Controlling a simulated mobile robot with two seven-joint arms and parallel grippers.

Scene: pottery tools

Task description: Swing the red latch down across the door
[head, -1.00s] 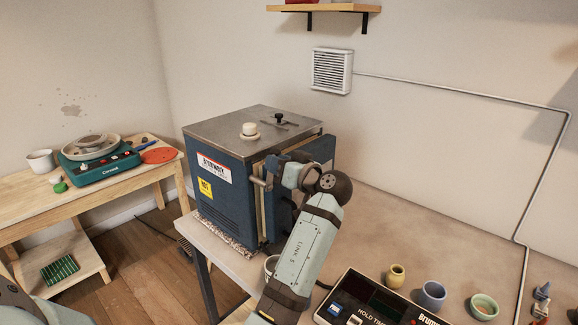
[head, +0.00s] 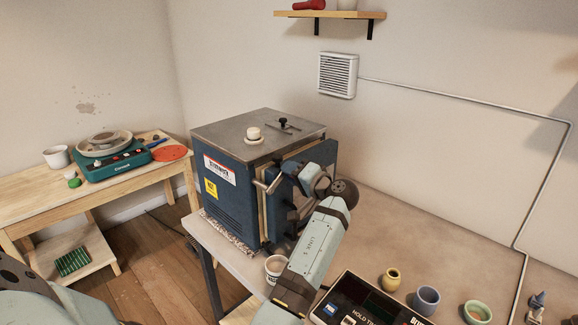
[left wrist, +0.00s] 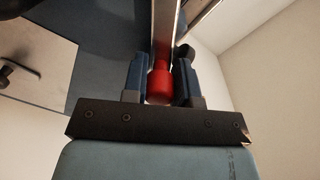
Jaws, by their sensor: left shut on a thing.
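The blue kiln (head: 232,205) with a grey metal top stands on the table in the head view. Its door (head: 322,153) shows at its right side, partly behind my left arm. The red latch (left wrist: 159,87) is a rounded red piece in the left wrist view. My left gripper (left wrist: 161,68) is shut on it, with one blue finger on each side. In the head view the latch and the fingertips are hidden behind my wrist, beside the door. A pale metal strip runs past the latch in the left wrist view. My right gripper is not in view.
A white cup (head: 275,268) stands close to my left forearm. A control box (head: 365,305) and several small pots, including a yellow one (head: 390,279), are at the front right. The tabletop behind them is clear. A side table with a teal pottery wheel (head: 118,166) stands left.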

